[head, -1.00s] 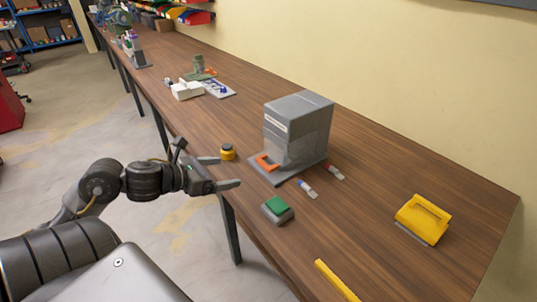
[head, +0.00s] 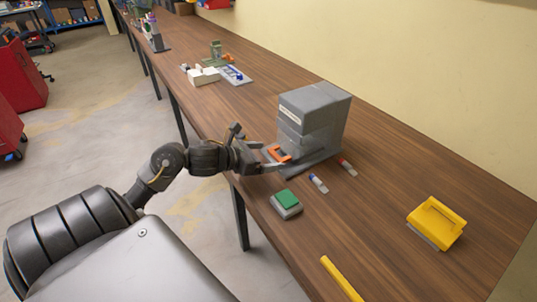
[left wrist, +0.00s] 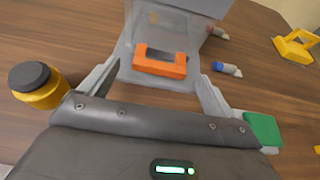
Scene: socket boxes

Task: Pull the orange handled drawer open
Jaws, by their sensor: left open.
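A grey box unit (head: 315,112) stands on the wooden bench, with an orange handle (head: 279,153) low on its front. The handle also shows in the left wrist view (left wrist: 160,63) as an orange bracket on a grey base. My left gripper (head: 268,157) is open, its fingers at the front of the unit. In the left wrist view my left gripper (left wrist: 155,85) has one finger on each side of the handle's line, with the handle ahead between them and no clear contact. The drawer appears shut, but its front is partly hidden. My right gripper is not in view.
A green block on a grey base (head: 287,202) and two small capped tubes (head: 318,183) (head: 347,167) lie near the unit. A yellow handled object (head: 435,223) stands further right.

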